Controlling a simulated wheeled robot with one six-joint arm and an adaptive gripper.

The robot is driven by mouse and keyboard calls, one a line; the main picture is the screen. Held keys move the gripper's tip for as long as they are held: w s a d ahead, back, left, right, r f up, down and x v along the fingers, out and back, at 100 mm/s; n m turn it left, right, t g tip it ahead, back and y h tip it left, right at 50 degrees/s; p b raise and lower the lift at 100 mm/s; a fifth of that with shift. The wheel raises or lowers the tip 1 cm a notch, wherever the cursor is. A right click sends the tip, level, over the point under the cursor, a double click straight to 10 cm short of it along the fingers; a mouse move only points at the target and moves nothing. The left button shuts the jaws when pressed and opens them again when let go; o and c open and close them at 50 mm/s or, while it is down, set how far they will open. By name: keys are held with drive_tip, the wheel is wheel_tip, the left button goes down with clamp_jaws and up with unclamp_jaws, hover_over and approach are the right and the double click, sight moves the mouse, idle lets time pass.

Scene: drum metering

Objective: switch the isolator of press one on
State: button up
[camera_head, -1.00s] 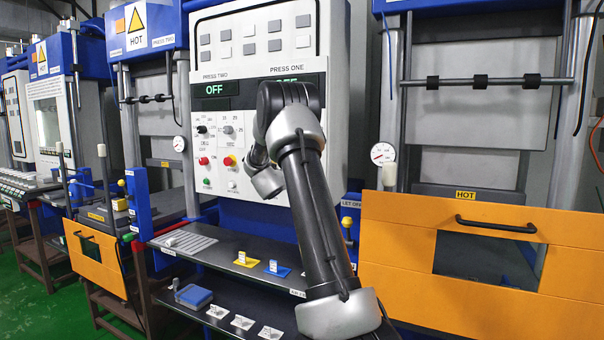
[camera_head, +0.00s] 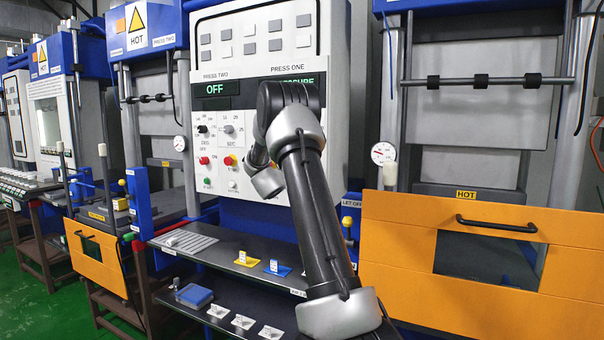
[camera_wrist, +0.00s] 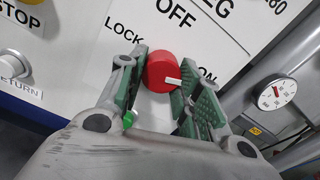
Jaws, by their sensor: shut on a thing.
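The red isolator knob (camera_wrist: 160,72) of press one shows in the wrist view, with LOCK, OFF and ON lettered around it. Its white pointer (camera_wrist: 172,82) points to the right and slightly down, on the side of the partly hidden ON label (camera_wrist: 208,73). My gripper (camera_wrist: 166,72) is shut on the knob, with one green-padded finger on each side. In the head view my arm hides the knob and the fingertips. The press one display (camera_head: 306,79) is lit green; its visible letters end in "SSURE".
The press two display (camera_head: 215,89) reads OFF, with its own red knob (camera_head: 203,160) below. A dark shelf (camera_head: 225,257) with small tags lies under the panel. The orange guard (camera_head: 400,235) of a press stands to the right, with a gauge (camera_head: 382,153) above.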

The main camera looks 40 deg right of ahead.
drive_tip(key=shift+f, duration=0.25)
drive_tip(key=o, duration=1)
drive_tip(key=shift+r, duration=0.15)
drive_tip(key=shift+a, duration=0.1)
drive_tip(key=v, duration=1.2)
drive_tip(key=shift+s, duration=0.1)
